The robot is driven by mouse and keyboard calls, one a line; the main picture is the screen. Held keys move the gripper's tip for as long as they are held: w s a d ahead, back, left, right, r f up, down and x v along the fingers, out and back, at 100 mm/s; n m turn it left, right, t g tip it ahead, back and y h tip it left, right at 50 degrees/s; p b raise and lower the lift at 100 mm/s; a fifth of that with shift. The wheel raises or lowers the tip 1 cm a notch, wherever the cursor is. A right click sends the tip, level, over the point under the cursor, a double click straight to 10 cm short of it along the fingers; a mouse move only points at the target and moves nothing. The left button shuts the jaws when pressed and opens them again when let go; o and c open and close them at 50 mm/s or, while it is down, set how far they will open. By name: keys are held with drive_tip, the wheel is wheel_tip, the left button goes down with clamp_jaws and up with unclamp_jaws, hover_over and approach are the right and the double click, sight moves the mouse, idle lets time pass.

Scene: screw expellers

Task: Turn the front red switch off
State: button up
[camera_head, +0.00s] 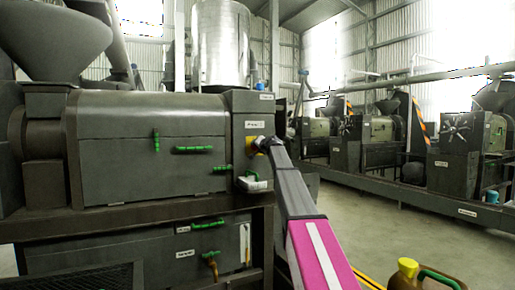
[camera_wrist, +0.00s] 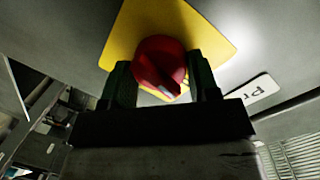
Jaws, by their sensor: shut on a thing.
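The red switch (camera_wrist: 158,66) is a round rotary knob on a yellow plate (camera_wrist: 205,25) in the wrist view. My gripper (camera_wrist: 161,80) has one dark green finger on each side of the knob and is shut on it. A pale mark on the knob points down and to the right. In the head view, my arm reaches to the right end of the dark screw expeller (camera_head: 150,147), and the end of my gripper (camera_head: 262,146) is against its end panel. There the arm hides the knob, and only an edge of the yellow plate shows.
A yellow-brown jug (camera_head: 408,272) stands at the lower right. More expellers (camera_head: 380,140) line the right side, with open floor between.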

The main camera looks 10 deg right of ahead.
drive_tip(key=shift+f+n+h, duration=0.1)
drive_tip(key=shift+n+h, duration=0.2)
drive_tip(key=shift+n, duration=0.7)
drive_tip(key=o, duration=0.9)
drive_tip(key=shift+s, duration=0.15)
drive_tip(key=v, duration=1)
drive_tip(key=shift+s+d, duration=0.1)
drive_tip(key=shift+s, duration=0.2)
